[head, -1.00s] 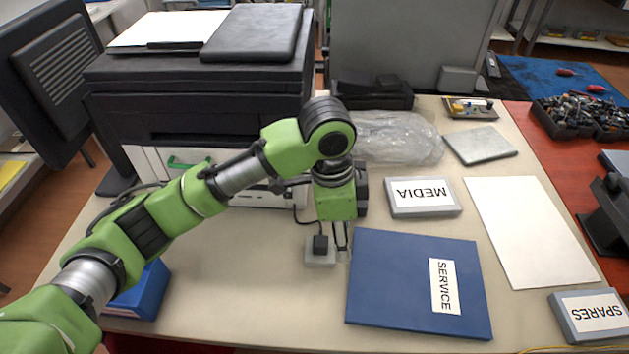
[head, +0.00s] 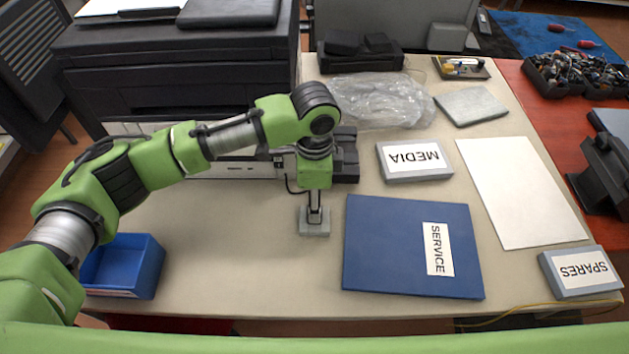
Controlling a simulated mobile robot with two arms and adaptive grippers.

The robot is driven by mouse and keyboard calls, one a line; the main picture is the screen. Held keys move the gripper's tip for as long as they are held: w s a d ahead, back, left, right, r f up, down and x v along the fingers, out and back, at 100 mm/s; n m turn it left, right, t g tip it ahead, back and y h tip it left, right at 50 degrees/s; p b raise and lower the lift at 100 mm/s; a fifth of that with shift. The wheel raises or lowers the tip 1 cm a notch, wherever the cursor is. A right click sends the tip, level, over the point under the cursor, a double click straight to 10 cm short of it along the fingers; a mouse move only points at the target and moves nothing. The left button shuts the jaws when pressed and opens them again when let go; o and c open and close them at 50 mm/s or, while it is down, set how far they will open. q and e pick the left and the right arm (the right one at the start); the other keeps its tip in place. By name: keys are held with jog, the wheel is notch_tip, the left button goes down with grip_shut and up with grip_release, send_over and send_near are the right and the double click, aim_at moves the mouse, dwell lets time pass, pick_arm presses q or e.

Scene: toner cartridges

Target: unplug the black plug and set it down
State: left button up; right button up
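The black plug (head: 315,214) stands at the small grey socket block (head: 314,229) on the table, left of the blue SERVICE folder. Its dark cable (head: 291,186) shows in part near the printer and runs behind my gripper. My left gripper (head: 315,207) points down right over the block, with its fingertips at the plug. The fingers cover most of the plug, and I cannot tell whether they are closed on it. My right gripper is not in view.
A black printer (head: 180,70) stands behind my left arm. The SERVICE folder (head: 380,270), the MEDIA box (head: 414,172) and the SPARES box (head: 580,290) lie to the right. A blue bin (head: 150,270) sits at left. The table between bin and block is clear.

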pick_arm(q)
jog(key=shift+f, duration=1.75)
jog(key=c, duration=1.2)
jog(key=shift+o, duration=1.3)
jog(key=shift+c, duration=0.9)
jog(key=shift+r, duration=0.1)
jog(key=shift+r+p, duration=0.75)
jog(key=shift+p, duration=0.3)
jog(key=shift+r+p, duration=0.95)
jog(key=shift+p, duration=0.3)
